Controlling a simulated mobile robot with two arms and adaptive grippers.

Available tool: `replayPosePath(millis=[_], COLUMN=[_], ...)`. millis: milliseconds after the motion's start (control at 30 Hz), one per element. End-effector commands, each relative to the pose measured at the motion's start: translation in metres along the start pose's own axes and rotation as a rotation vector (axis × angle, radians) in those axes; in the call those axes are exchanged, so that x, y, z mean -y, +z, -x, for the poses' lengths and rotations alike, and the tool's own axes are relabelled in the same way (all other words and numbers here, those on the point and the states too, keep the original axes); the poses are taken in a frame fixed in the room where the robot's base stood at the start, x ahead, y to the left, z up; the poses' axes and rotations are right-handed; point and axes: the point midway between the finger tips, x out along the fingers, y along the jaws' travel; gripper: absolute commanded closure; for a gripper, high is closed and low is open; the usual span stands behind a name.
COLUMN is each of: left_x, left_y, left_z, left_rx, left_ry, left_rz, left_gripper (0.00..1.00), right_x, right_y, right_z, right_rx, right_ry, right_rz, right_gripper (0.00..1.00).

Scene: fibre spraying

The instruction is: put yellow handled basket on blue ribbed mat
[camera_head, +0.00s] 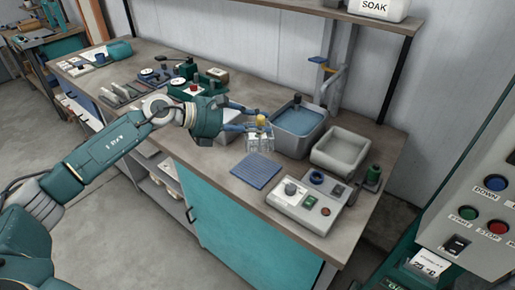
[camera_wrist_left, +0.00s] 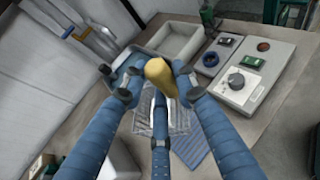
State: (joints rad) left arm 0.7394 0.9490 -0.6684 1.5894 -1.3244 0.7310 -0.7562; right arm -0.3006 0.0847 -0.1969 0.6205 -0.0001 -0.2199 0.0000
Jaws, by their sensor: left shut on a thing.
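The yellow handled basket shows its yellow handle (camera_head: 261,120) and pale wire body (camera_head: 260,143) in the head view. My left gripper (camera_head: 257,122) is shut on the handle. In the left wrist view the yellow handle (camera_wrist_left: 160,73) is between the blue fingers, with the clear mesh body (camera_wrist_left: 178,121) beneath it. The blue ribbed mat (camera_head: 256,170) lies flat on the bench, just in front of the basket in the head view. In the left wrist view part of the mat (camera_wrist_left: 190,146) shows beside the basket, partly hidden by a finger. My right gripper is not in view.
A grey tub of blue liquid (camera_head: 299,128) stands behind the basket, with an empty grey tray (camera_head: 341,151) to its right. A control box (camera_head: 305,203) sits right of the mat. A white box (camera_head: 222,127) is left of the basket. A shelf (camera_head: 345,14) hangs above.

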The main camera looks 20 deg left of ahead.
Motion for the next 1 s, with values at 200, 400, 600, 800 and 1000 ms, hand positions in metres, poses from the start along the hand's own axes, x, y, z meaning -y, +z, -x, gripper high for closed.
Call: replayPosePath(millis=[200, 400, 600, 800, 1000], left_x=[0.000, 0.000, 0.000, 0.000, 0.000], left_y=[-0.041, -0.057, -0.084, -0.091, -0.093], left_z=[-0.017, -0.024, -0.036, -0.038, -0.039], left_rx=[0.002, 0.002, 0.003, 0.003, 0.002], left_ry=[0.001, 0.000, 0.000, 0.002, 0.001], left_rz=[0.002, 0.001, 0.003, -0.002, -0.002], left_gripper=[1.00, 1.00, 1.00, 1.00, 1.00], right_x=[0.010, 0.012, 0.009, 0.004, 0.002], right_y=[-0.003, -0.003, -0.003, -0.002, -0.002], right_z=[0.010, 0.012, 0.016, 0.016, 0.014], right_rx=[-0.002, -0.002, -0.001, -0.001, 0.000], right_ry=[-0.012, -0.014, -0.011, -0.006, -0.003], right_rz=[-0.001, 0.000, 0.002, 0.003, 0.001], right_gripper=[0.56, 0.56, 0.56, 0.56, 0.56])
